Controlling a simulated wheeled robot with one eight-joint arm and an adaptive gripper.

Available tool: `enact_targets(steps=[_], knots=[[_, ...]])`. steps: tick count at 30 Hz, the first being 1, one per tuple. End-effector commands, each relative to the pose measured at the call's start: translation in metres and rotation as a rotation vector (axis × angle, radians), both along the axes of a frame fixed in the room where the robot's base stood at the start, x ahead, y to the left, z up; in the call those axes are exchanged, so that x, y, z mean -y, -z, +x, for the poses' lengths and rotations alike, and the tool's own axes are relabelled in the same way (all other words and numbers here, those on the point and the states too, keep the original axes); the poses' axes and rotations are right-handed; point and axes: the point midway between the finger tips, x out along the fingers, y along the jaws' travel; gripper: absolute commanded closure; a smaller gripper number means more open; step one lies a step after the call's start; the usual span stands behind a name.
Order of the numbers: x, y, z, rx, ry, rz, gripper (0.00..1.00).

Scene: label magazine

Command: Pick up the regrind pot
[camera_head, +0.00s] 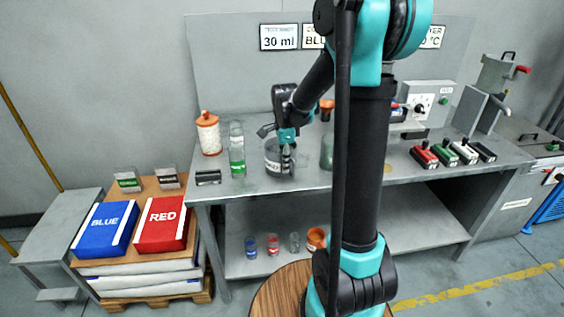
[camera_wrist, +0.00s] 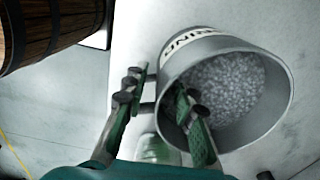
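The regrind pot (camera_head: 273,160) is a grey round pot standing on the steel bench, partly hidden by my gripper (camera_head: 288,152). In the wrist view the pot (camera_wrist: 270,60) has an open top, grey granules inside and a white label with dark letters, only partly readable. My gripper (camera_wrist: 162,98) straddles the pot's wall: one finger is outside it at the left, the other reaches inside over the granules. The fingers are apart, with a gap visible beside the wall. I cannot tell whether either finger touches it.
A clear cylinder with green contents (camera_head: 237,150) and an orange-lidded white jar (camera_head: 209,134) stand left of the pot. A small dark-grey block (camera_head: 208,177) lies near the front edge. A brown banded barrel (camera_wrist: 45,30) shows in the wrist view. Bench space right of my arm is partly clear.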

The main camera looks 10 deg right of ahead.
Motion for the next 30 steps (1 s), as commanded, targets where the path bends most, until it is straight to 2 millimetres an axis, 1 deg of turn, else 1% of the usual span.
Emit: enact_targets(steps=[1, 7, 26, 30], knots=[[0.0, -0.0001, 0.0, 0.0, 0.0, 0.0, 0.75], [0.0, -0.0002, 0.0, 0.0, 0.0, 0.0, 0.99], [0.0001, -0.0007, 0.0001, 0.0, 0.0, 0.0, 1.0], [0.0001, -0.0037, 0.0002, 0.0, 0.0, 0.0, 1.0]])
